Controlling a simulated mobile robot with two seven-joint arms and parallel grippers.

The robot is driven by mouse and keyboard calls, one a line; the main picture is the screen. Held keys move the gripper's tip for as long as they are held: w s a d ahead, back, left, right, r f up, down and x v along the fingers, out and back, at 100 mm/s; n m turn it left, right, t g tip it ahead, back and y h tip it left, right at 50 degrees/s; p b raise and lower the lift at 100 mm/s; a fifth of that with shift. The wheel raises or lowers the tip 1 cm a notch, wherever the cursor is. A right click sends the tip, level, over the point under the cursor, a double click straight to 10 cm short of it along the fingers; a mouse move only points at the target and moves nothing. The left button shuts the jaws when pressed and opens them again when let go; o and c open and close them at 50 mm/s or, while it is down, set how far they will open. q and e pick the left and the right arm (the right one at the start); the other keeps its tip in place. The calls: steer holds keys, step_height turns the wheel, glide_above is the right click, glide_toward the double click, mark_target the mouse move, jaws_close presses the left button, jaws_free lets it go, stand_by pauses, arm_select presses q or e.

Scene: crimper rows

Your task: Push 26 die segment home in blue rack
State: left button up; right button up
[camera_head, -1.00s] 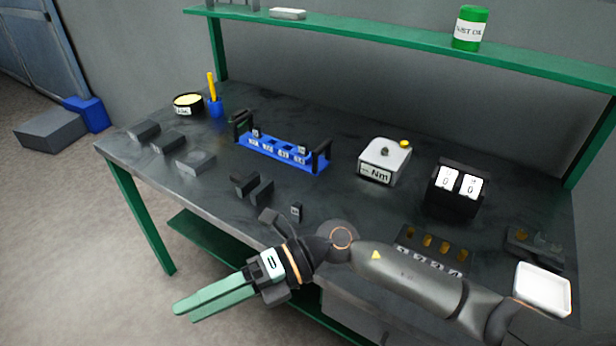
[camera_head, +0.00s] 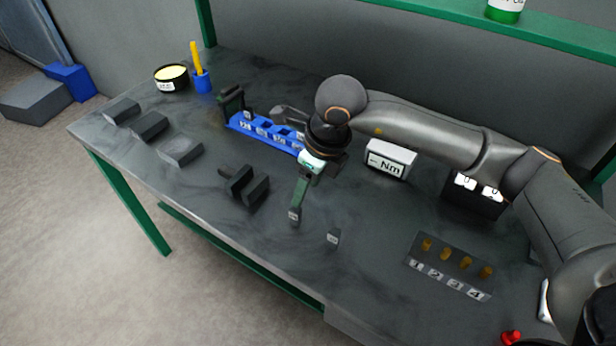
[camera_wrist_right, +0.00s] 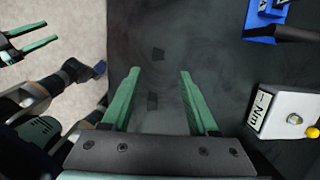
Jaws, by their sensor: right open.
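The blue rack (camera_head: 238,127) stands towards the back of the bench, with labelled slots; my right arm hides its right end. Part of it shows at the top right of the right wrist view (camera_wrist_right: 260,30). My right gripper (camera_head: 296,208) points down in front of the rack, open. One small dark labelled block (camera_head: 295,215) is at its fingertips in the head view; another (camera_head: 333,237) stands to the right. I cannot read which is 26. My left gripper (camera_wrist_right: 30,38) shows only there, fingers apart.
A box marked Nm (camera_head: 390,160) stands right of the rack. A numbered plate with brass pegs (camera_head: 450,265) lies at right. The bench front between is clear.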

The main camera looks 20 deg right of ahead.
mark_target(298, 210)
steer(key=b+x, duration=0.5)
steer(key=x, duration=0.3)
steer(key=shift+a+f+b, duration=0.1)
steer(key=shift+f+b, duration=0.15)
steer(key=shift+b, duration=0.15)
steer(key=shift+a+f+b, duration=0.1)
steer(key=shift+f+b, duration=0.45)
steer(key=shift+w+f, duration=0.15)
steer(key=shift+f, duration=0.1)
jaws_close()
steer(key=shift+r, duration=0.2)
